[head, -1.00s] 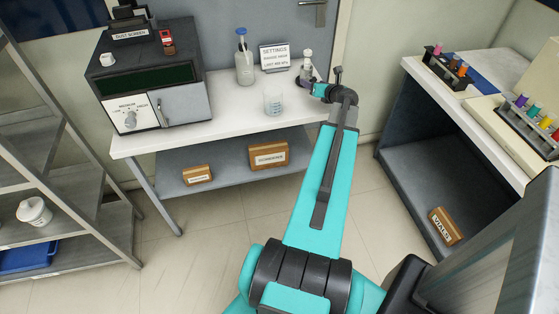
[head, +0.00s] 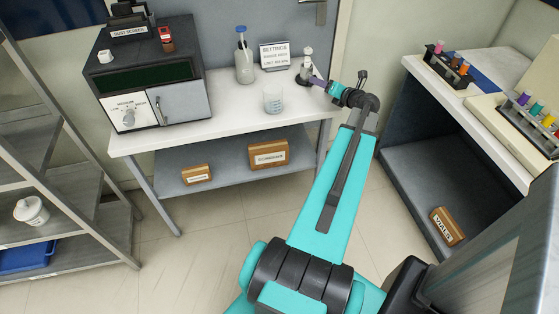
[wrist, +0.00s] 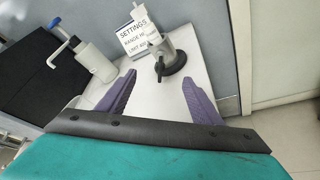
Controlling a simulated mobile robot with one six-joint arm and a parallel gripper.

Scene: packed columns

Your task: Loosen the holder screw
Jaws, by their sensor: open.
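The grey holder (wrist: 180,57) stands at the bench's right end with a pale bottle (wrist: 151,25) at its top. A black screw knob (wrist: 160,68) with a lever sticks out of its near side in the wrist view. In the head view, the holder (head: 306,72) shows small behind my fingertips and its screw cannot be made out. My gripper (wrist: 160,84) is open and empty, its purple fingers spread either side of the screw's line and apart from it. In the head view, my gripper (head: 315,82) points left towards the holder.
A glass beaker (head: 272,100), a blue-capped bottle (head: 244,62) and a settings sign (head: 274,55) stand left of the holder on the white bench (head: 225,118). A dark oven (head: 150,75) fills the bench's left end. A rack bench (head: 455,110) stands right.

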